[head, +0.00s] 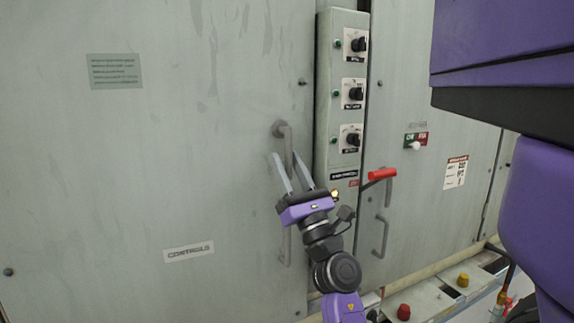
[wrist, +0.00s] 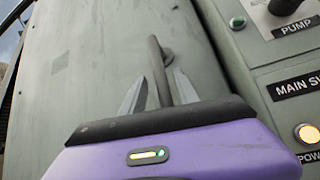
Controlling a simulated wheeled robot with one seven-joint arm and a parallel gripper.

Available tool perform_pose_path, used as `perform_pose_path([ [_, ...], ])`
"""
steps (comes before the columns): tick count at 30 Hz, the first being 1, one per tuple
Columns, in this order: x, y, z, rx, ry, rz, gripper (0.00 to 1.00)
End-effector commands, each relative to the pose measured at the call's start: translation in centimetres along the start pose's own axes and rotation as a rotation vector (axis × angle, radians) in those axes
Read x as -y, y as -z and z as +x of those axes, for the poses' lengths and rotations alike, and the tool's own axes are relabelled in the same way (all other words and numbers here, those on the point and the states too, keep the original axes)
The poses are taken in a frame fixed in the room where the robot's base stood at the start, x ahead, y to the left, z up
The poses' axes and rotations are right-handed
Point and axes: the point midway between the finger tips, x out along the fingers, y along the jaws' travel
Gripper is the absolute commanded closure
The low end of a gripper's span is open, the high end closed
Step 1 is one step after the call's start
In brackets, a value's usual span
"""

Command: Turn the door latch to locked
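A small white knob (head: 415,146) sits on a green and red label (head: 422,138) on the right door; it looks like a latch, but its lettering is too small to read. A red-handled lever (head: 381,174) sticks out left of and below it. My gripper (head: 286,157) is open and empty at the left door, well left of the knob.
A control box (head: 326,90) with several black knobs stands out between the doors. A second grey handle (head: 383,225) is below the red lever. Red (head: 403,312) and yellow (head: 463,280) caps sit on a low ledge. My purple body parts fill the right edge.

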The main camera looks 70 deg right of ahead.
Motion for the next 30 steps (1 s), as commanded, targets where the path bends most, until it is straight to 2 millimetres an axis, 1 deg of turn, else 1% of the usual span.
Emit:
perform_pose_path([
  [9,0.0,0.5,-5.0,-0.002,0.000,-0.001,0.63],
  [12,0.0,0.4,-6.3,-0.002,0.000,-0.001,0.63],
  [15,0.0,0.3,-7.2,-0.001,0.000,0.000,0.63],
  [19,0.0,0.1,-7.7,-0.001,0.001,0.000,0.63],
  [30,0.0,0.1,-7.6,-0.001,0.000,0.000,0.63],
])
